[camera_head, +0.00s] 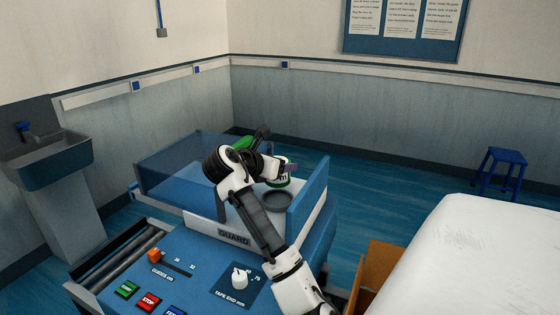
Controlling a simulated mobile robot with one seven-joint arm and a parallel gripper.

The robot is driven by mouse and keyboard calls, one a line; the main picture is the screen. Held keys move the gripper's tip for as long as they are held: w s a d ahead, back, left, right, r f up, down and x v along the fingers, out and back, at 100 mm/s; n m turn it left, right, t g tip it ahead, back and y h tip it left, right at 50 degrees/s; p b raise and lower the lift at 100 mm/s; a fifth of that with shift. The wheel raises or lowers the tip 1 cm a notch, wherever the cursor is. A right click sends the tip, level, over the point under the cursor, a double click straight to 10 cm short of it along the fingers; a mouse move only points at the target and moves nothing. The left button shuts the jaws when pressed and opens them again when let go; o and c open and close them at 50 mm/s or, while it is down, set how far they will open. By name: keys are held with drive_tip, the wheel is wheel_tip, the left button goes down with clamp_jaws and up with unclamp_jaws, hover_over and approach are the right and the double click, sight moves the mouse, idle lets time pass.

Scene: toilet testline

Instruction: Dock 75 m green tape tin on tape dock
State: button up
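A small white tin with a green band and dark print (284,182) shows just right of my arm's end, on the far side of the blue machine. A dark round recess or disc (278,200), perhaps the tape dock, lies just in front of and below it. My gripper (284,167) is at the top of the tin, close to it or touching it. The fingers are small and partly hidden by my wrist, so their grip cannot be made out. I cannot tell whether the tin rests on a surface or hangs.
A blue upright panel (308,197) stands right of the tin. A front plate marked GUARD (234,237) and a clear cover (178,163) flank my arm. A green part (243,143) is behind my wrist. The white knob (239,278) and orange slider (154,255) are nearer.

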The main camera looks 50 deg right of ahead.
sight(270, 184)
drive_tip(key=shift+f+b, duration=1.65)
drive_tip(key=shift+f, duration=1.05)
drive_tip(key=shift+r+p, duration=0.1)
drive_tip(key=shift+p, duration=0.45)
drive_tip(key=shift+f, duration=0.55)
drive_tip(key=o, duration=0.9)
drive_tip(key=shift+a, duration=0.1)
drive_tip(key=shift+p+v, duration=1.05)
drive_tip(key=shift+v, duration=2.5)
drive_tip(key=v, duration=0.3)
drive_tip(key=shift+s+a+r, duration=0.1)
drive_tip(key=shift+a+r, duration=0.1)
drive_tip(key=shift+a, duration=0.2)
